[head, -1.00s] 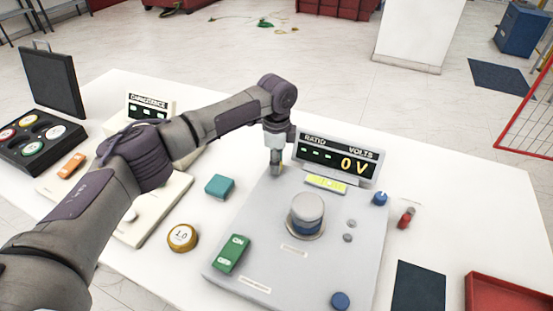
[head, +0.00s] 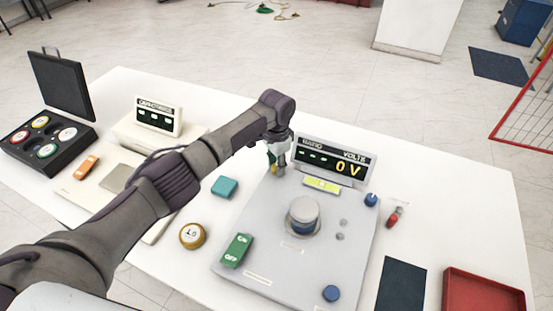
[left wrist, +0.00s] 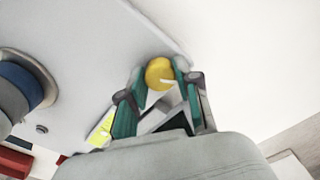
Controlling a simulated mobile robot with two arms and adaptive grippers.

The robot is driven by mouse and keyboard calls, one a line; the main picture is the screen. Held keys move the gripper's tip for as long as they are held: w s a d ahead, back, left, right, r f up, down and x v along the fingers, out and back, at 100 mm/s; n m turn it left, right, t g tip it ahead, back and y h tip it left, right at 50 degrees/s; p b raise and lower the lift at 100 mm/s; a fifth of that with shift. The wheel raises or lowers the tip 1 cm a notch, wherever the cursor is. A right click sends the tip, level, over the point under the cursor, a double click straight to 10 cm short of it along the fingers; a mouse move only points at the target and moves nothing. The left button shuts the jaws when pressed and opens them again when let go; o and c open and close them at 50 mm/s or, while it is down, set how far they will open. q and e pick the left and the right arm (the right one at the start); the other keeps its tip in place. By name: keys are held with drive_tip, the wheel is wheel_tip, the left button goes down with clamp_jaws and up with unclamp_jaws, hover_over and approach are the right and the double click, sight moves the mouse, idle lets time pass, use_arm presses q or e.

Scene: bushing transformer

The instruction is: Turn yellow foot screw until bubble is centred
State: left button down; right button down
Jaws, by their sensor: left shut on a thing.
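The yellow foot screw (left wrist: 159,73) is a round yellow knob with a pale line, at the corner of the grey instrument plate (left wrist: 85,60) in the left wrist view. My left gripper (left wrist: 160,82) is shut on it, one green-padded finger on each side. In the head view my left gripper (head: 277,168) points down at the plate's back left corner and hides most of the screw. The yellow-green level vial (head: 321,184) lies on the plate just right of the gripper; the bubble's exact place is too small to tell. My right gripper is not in view.
A display reading 0 V (head: 335,160) stands close right of the gripper. The plate carries a central cylinder (head: 303,215), a green switch (head: 236,250) and blue foot screws (head: 331,293) (head: 371,199). A teal block (head: 224,187) and round weight (head: 192,236) lie left.

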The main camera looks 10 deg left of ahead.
use_arm(q)
drive_tip(key=shift+n+p, duration=0.3)
drive_tip(key=shift+n, duration=0.2)
drive_tip(key=c, duration=0.8)
unclamp_jaws()
wheel_tip(320, 180, up, 12)
idle(0.4)
